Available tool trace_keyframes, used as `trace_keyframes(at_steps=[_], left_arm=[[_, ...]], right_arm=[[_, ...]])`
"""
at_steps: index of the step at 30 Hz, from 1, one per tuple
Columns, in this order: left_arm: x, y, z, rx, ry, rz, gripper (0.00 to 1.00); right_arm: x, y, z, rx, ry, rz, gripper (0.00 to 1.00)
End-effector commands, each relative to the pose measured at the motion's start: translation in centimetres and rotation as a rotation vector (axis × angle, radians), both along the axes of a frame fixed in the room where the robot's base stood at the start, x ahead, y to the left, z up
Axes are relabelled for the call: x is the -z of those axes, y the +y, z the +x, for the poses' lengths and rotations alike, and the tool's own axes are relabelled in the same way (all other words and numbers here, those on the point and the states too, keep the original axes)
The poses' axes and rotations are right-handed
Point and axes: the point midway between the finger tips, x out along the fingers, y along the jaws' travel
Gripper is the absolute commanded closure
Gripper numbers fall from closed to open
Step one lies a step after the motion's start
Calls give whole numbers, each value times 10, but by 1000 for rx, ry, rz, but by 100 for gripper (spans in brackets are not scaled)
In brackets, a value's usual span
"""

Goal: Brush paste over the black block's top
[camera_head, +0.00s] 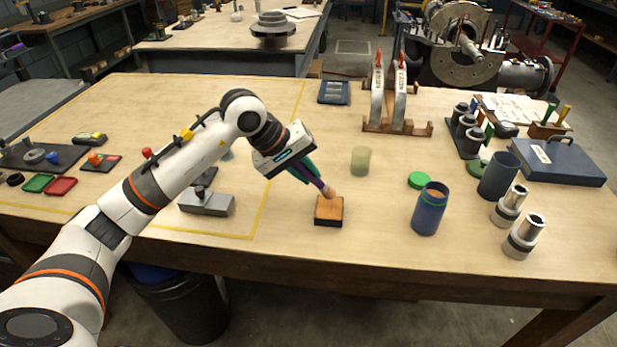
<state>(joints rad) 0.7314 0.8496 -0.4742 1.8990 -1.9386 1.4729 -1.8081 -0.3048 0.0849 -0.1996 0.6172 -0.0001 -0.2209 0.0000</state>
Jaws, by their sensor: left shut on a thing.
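The black block (328,221) sits on the wooden table near its front edge, and its top face looks orange-brown. My left gripper (306,172) reaches in from the left above and behind the block. It is shut on a brush (318,184) with a purple handle, tilted down to the right. The brush's pale tip is at the back part of the block's top and appears to touch it. The gripper's body hides part of the brush's handle. My right gripper is not in view.
A blue jar (429,210) stands open to the right, with a green lid (419,180) behind it. A translucent green cup (361,160) stands behind the block. A grey metal block (207,203) lies to the left. The table between block and jar is clear.

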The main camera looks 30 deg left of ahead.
Motion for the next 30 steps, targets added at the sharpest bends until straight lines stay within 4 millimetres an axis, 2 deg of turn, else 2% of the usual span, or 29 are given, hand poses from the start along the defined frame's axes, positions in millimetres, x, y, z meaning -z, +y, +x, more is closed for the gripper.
trace_keyframes(at_steps=[6,15,30], left_arm=[[-23,4,-3,-4,-2,1,100],[-47,8,-7,-11,-1,1,100],[-49,8,-8,-11,-1,0,100]], right_arm=[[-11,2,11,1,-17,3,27],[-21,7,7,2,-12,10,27],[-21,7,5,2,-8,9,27]])
